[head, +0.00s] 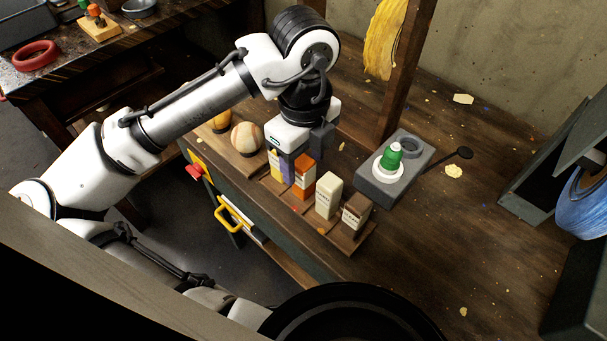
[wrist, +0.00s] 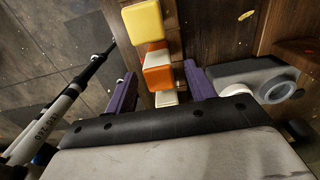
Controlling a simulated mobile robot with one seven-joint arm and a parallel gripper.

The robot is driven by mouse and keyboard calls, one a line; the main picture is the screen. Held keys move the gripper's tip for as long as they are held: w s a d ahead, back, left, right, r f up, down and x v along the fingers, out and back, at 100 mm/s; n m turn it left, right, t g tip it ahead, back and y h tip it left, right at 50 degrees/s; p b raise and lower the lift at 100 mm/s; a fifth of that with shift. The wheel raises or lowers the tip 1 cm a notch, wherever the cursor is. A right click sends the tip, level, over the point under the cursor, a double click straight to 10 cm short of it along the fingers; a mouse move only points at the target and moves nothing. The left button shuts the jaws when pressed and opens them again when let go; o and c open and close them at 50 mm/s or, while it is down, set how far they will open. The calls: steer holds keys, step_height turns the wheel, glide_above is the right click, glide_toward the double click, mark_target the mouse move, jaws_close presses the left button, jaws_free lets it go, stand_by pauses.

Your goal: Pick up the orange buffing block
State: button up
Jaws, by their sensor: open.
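The orange buffing block (head: 304,178) stands upright in a row of blocks on a wooden rack (head: 352,243) at the bench's front edge. In the wrist view the orange block (wrist: 157,77) appears between my two purple fingers. My gripper (wrist: 160,72) is open, with a finger apart from the block on each side. In the head view my gripper (head: 290,160) is pointed down at the row, and its body hides part of the rack and the far finger. I cannot tell how far down the fingertips reach.
A cream block (head: 327,196) and a brown block (head: 356,212) stand to the right of the orange one. A yellow block (wrist: 142,22) shows in the wrist view.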

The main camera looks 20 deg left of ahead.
steer(key=shift+f, duration=1.35)
steer(key=c, duration=1)
steer(key=shift+o, duration=0.2)
steer(key=shift+r, duration=0.15)
step_height(320, 180, up, 20)
steer(key=p, duration=0.1)
steer(key=shift+p, duration=0.35)
